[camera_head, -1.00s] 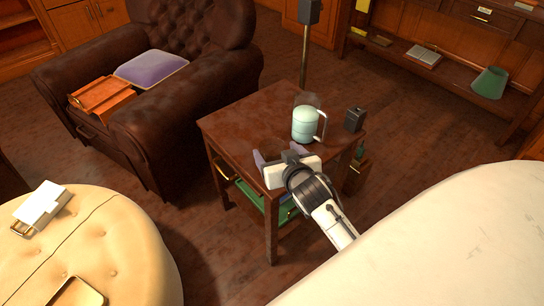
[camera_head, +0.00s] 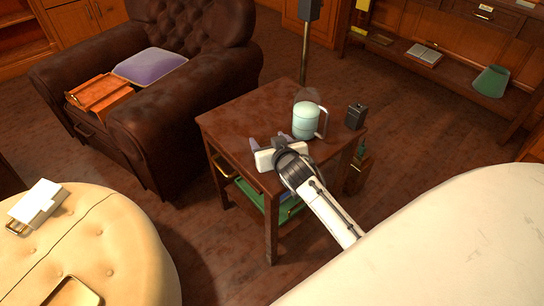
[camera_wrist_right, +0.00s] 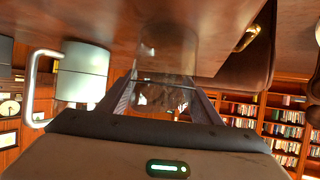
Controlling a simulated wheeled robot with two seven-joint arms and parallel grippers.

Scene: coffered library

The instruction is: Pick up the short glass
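My right gripper (camera_head: 270,142) is open over the table's near edge, left of the mug. Its two fingers (camera_wrist_right: 166,92) are spread in the wrist view, with nothing seen gripped. My left gripper is out of view.
The pale teal mug (camera_head: 305,121) stands close to the right of my gripper, handle to the right; the wrist view shows it upside down (camera_wrist_right: 83,72). A small black box (camera_head: 355,116) stands at the table's right corner. A brown armchair (camera_head: 190,110) is left of the table.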

